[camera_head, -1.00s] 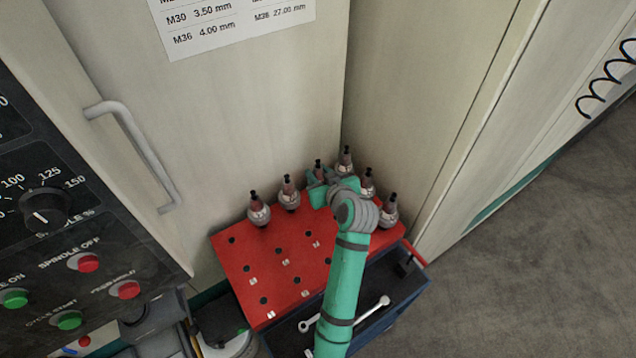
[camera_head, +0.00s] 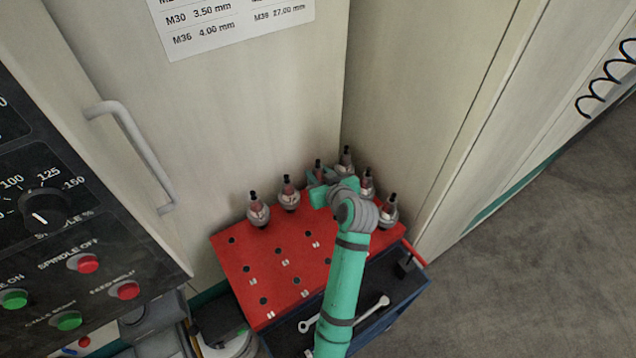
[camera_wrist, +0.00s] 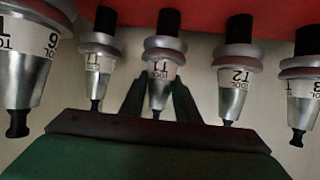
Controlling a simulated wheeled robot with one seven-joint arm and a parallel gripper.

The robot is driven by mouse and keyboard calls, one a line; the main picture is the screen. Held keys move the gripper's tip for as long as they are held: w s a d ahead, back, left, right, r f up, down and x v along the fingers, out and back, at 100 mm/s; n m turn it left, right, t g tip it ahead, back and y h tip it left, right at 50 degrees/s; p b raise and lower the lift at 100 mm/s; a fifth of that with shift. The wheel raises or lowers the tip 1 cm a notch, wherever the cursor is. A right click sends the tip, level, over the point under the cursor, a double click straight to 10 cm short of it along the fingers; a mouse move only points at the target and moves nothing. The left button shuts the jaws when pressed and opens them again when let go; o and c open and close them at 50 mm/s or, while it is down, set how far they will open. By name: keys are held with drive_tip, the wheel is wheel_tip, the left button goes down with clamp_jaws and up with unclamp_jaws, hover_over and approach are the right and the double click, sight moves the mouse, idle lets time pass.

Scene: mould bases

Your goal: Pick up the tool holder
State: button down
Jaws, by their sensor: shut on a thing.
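Several grey tool holders with black tips stand along the back of the red rack (camera_head: 295,242). My gripper (camera_head: 319,187) is at the back row, shut on the third holder from the left, the held tool holder (camera_head: 318,166). In the wrist view, my fingers (camera_wrist: 158,88) flank the held tool holder (camera_wrist: 161,62), whose label seems to read T1. Neighbouring holders, one marked T2 (camera_wrist: 238,78), stand apart on both sides. The holder's lower end in the head view is hidden by my gripper. I cannot tell whether it is still seated.
A blue cart (camera_head: 395,318) with a dark tray and wrenches (camera_head: 370,310) carries the rack. Machine panels rise close behind. A control panel (camera_head: 60,240) is at left. The front of the rack has empty holes. Open floor lies at right.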

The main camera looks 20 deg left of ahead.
drive_tip(key=shift+r, duration=0.15)
drive_tip(key=shift+r, duration=0.1)
